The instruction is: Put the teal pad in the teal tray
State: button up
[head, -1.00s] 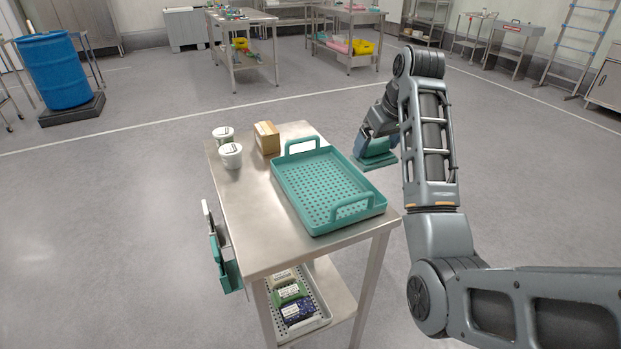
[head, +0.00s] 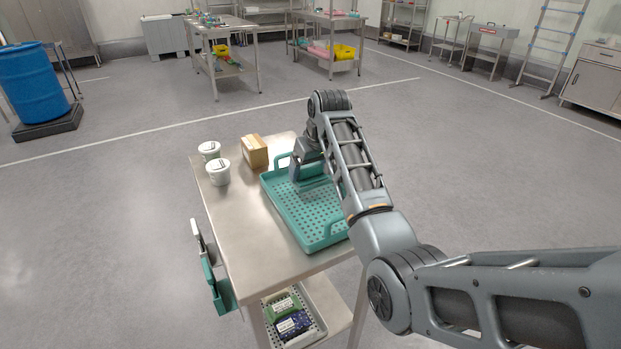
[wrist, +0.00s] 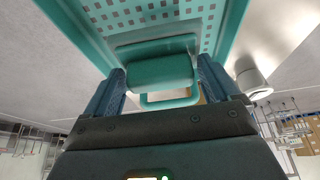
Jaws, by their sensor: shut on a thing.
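The teal tray (head: 318,238) lies on the steel table, with a perforated floor and a raised handle at each end. My gripper (head: 303,180) is over the far part of the tray, pointing down. In the wrist view, my gripper (wrist: 160,80) has its two blue fingers shut on the grip of the teal pad (wrist: 158,72). The pad's flat plate faces the tray floor (wrist: 150,14); I cannot tell whether it touches it. In the head view the pad is mostly hidden by my gripper and arm.
A cardboard box (head: 254,151) and two white tubs (head: 217,172) stand left of the tray on the steel table (head: 240,225). Teal and white items hang on the table's left side. A lower-shelf tray (head: 310,331) holds packets. The table's near left is clear.

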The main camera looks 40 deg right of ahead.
aim_at(312, 176)
jog(key=shift+f+p, duration=0.3)
jog(key=shift+f, duration=1.7)
jog(key=o, duration=1)
jog(key=shift+f, duration=0.1)
jog(key=v, duration=1.2)
jog(key=shift+b, duration=0.3)
jog(key=shift+s, duration=0.1)
